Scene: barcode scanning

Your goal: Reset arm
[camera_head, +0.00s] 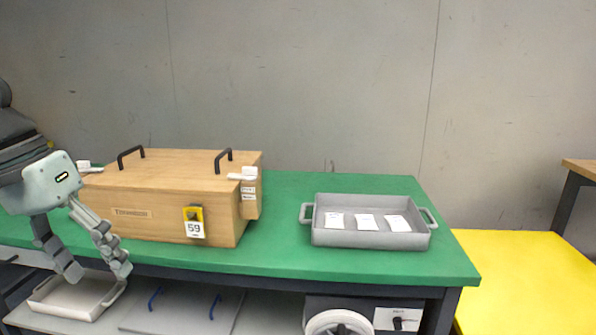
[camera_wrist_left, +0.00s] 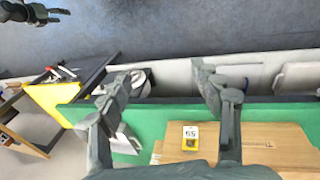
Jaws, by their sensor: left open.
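My left gripper (camera_head: 98,270) comes in from the left in the head view, in front of the left end of the green table. Its two fingers point down, spread apart, with nothing between them. In the left wrist view the same open fingers (camera_wrist_left: 160,80) reach over the table's edge. A dark gripper, apparently my right one (camera_wrist_left: 42,13), shows at the top left corner of the left wrist view, well away from the table; its opening is unclear. It is not in the head view.
A wooden box (camera_head: 170,186) with black handles and a yellow tag (camera_head: 194,221) marked 59 stands right of my left gripper. A grey tray (camera_head: 370,238) holding white cards (camera_head: 367,222) is on the green table (camera_head: 290,262). A white tray (camera_head: 72,298) sits below. A yellow surface (camera_head: 525,285) is at right.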

